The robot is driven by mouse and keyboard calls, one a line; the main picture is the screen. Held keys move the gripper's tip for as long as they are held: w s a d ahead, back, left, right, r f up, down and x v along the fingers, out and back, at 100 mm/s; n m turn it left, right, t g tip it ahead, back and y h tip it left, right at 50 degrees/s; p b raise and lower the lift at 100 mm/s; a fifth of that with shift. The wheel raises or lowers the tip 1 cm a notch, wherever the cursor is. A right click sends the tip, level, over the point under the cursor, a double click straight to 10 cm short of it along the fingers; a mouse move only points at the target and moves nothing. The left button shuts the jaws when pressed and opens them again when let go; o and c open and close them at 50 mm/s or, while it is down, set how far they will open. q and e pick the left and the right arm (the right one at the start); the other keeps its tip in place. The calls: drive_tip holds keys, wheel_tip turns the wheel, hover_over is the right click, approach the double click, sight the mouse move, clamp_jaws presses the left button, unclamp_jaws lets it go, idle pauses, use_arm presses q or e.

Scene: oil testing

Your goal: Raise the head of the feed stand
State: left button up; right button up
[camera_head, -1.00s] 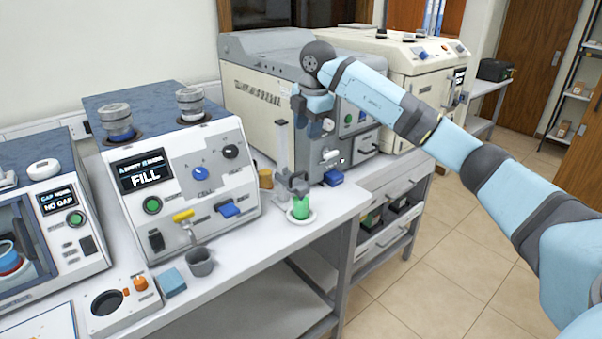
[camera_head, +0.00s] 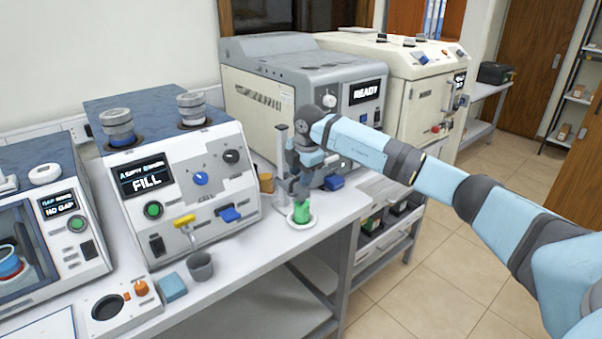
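The feed stand stands near the right front end of the bench, with its pale upright post (camera_head: 282,152) to the left of my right gripper. A green vessel (camera_head: 301,212) sits on its white round base (camera_head: 290,222). My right gripper (camera_head: 297,184) points down just above the green vessel, where the stand's head is. The gripper and wrist hide most of the head, so I cannot tell whether the fingers touch or hold it. The fingers are too dark and small to show their gap. My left gripper is not in view.
A cell tester reading FILL (camera_head: 146,177) stands left of the stand. A grey cup (camera_head: 200,267) and a blue block (camera_head: 172,287) lie in front of it. The bench's front edge is near.

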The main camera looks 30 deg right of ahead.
clamp_jaws()
wheel_tip(320, 180, up, 12)
drive_tip(key=p, duration=0.5)
drive_tip(key=shift+p, duration=0.3)
drive_tip(key=shift+c, duration=0.9)
unclamp_jaws()
drive_tip(key=shift+r, duration=0.1)
drive_tip(key=shift+o, duration=0.9)
